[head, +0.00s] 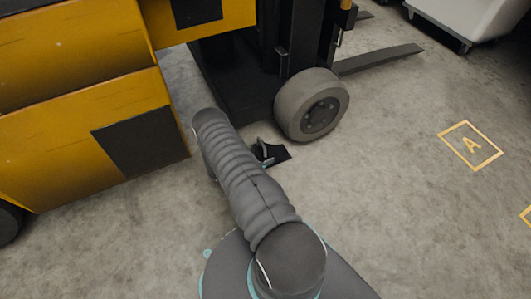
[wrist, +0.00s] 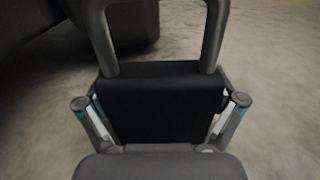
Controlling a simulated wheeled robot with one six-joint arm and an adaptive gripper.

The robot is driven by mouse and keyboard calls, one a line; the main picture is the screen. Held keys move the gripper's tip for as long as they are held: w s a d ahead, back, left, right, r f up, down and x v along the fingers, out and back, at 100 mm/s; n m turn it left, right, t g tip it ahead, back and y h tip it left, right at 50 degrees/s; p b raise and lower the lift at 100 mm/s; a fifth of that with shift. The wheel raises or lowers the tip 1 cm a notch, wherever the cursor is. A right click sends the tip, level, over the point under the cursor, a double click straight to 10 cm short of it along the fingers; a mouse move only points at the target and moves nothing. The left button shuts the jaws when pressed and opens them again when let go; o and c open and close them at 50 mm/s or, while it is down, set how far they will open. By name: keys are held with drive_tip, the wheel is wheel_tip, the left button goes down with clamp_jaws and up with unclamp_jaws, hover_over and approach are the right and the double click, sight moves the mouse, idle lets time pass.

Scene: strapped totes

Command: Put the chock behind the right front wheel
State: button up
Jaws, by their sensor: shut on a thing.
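The black chock (head: 277,154) is low at the floor in the head view, just below and left of the right front wheel (head: 311,104). A narrow strip of floor shows between them, so they look apart. My gripper (head: 264,155) is at the chock's left side, largely hidden behind my arm. In the wrist view the black chock (wrist: 160,100) fills the space between my finger links, and my gripper is shut on it. Whether the chock touches the floor is not clear.
The yellow forklift body (head: 80,130) stands at the left, close to my arm. A fork (head: 378,59) reaches right along the floor beyond the wheel. A white wheeled bin (head: 470,15) stands at the top right.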

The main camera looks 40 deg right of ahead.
drive_tip(key=shift+f, duration=0.15)
drive_tip(key=o, duration=1.5)
drive_tip(key=shift+c, duration=0.2)
drive_tip(key=shift+a+r, duration=0.15)
drive_tip(key=shift+r, duration=0.05)
drive_tip(key=v, duration=1.1)
drive_tip(key=shift+w+a+f, duration=0.1)
drive_tip(key=shift+a, duration=0.25)
